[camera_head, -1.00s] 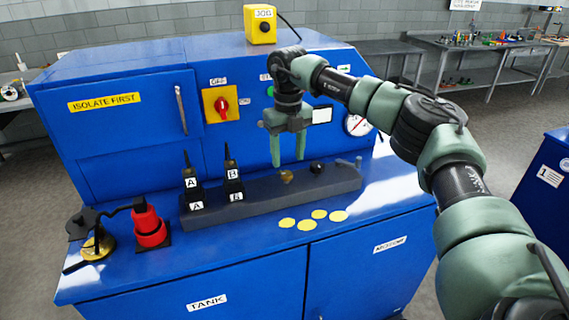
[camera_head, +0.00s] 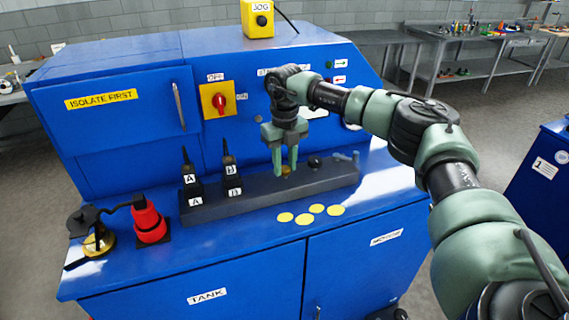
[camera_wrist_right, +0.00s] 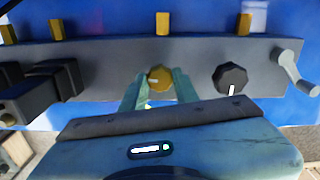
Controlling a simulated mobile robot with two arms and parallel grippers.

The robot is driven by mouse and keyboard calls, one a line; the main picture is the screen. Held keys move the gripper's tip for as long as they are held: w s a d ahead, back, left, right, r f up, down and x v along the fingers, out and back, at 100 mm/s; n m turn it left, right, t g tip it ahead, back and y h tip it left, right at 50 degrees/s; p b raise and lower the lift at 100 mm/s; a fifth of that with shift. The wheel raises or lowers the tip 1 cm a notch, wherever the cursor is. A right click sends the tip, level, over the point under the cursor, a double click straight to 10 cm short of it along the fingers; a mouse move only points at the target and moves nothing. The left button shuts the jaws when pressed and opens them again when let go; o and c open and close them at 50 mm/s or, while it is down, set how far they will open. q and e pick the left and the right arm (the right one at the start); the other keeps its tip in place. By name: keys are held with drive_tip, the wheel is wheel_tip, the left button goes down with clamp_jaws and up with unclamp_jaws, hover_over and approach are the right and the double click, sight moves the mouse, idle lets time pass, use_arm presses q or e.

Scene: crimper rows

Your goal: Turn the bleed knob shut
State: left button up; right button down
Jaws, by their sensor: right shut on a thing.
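A small round brass knob (camera_head: 286,170) stands on the top of the dark grey manifold block (camera_head: 258,194). My right gripper (camera_head: 285,174) points down at it, and its green fingers are shut on the knob's two sides. In the right wrist view the brass knob (camera_wrist_right: 160,77) sits between the fingertips, its lower part partly covered. A black faceted knob (camera_wrist_right: 230,78) with a white mark is just right of it, outside the fingers. No label shows which one is the bleed knob. My left gripper is not in view.
Black connectors marked A and B (camera_head: 233,180) stand on the block's left part. A grey crank lever (camera_wrist_right: 297,72) is at its right end. Yellow discs (camera_head: 304,219) lie in front. A red cylinder (camera_head: 149,222) stands left. A red switch (camera_head: 218,100) is on the panel behind.

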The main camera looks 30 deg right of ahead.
drive_tip(key=n, duration=0.4)
drive_tip(key=shift+w, duration=0.1)
drive_tip(key=n, duration=0.6)
drive_tip(key=shift+b, duration=0.4)
drive_tip(key=n, duration=0.4)
drive_tip(key=shift+a, duration=0.1)
drive_tip(key=n, duration=0.5)
drive_tip(key=shift+n, duration=0.3)
drive_tip(key=c, duration=1.1)
unclamp_jaws()
drive_tip(key=shift+o, duration=0.2)
drive_tip(key=shift+r, duration=0.1)
